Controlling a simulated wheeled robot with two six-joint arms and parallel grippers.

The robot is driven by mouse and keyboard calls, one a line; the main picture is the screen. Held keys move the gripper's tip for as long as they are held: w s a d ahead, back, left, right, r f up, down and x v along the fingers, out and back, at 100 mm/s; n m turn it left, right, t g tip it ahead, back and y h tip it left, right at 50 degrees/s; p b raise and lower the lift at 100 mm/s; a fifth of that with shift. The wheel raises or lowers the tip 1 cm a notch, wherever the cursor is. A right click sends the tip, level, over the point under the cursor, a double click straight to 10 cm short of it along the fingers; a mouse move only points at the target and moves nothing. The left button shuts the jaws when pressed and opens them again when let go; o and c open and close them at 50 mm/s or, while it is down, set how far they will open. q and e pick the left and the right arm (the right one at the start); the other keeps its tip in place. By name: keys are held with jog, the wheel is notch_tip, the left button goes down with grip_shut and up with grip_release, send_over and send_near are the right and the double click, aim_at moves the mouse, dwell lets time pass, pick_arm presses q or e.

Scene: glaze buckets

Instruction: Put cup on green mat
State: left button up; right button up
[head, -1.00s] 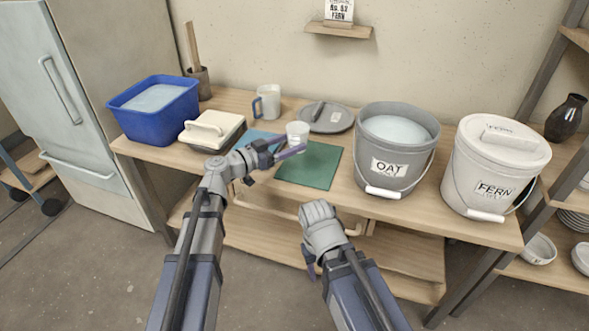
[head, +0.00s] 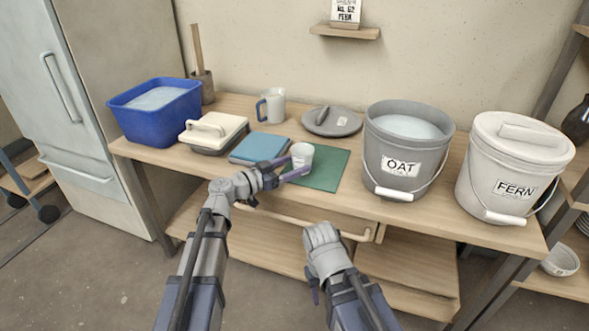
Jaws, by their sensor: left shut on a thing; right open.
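The small white cup (head: 302,154) is upright in my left gripper (head: 288,168), over the left part of the green mat (head: 327,172). I cannot tell whether its base touches the mat. The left gripper is shut on the cup, with its purple fingers low at the cup's near left side. They hide part of the mat's left edge. My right gripper (head: 314,287) is open and empty, low in front of the table and well apart from the mat.
A blue tile (head: 259,148) lies left of the mat, and a grey lid (head: 331,121) lies behind it. The OAT bucket (head: 383,138) stands close to its right. A mug (head: 273,106), butter dish (head: 212,132), blue tub (head: 157,128) and FERN bucket (head: 510,160) are farther off.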

pick_arm(q)
jog(key=shift+f+b, duration=0.25)
jog(key=shift+b, duration=0.05)
jog(key=o, duration=1.5)
jog(key=shift+r, duration=0.1)
jog(key=shift+r+p, duration=0.3)
jog(key=shift+p, duration=0.1)
jog(key=v, duration=1.2)
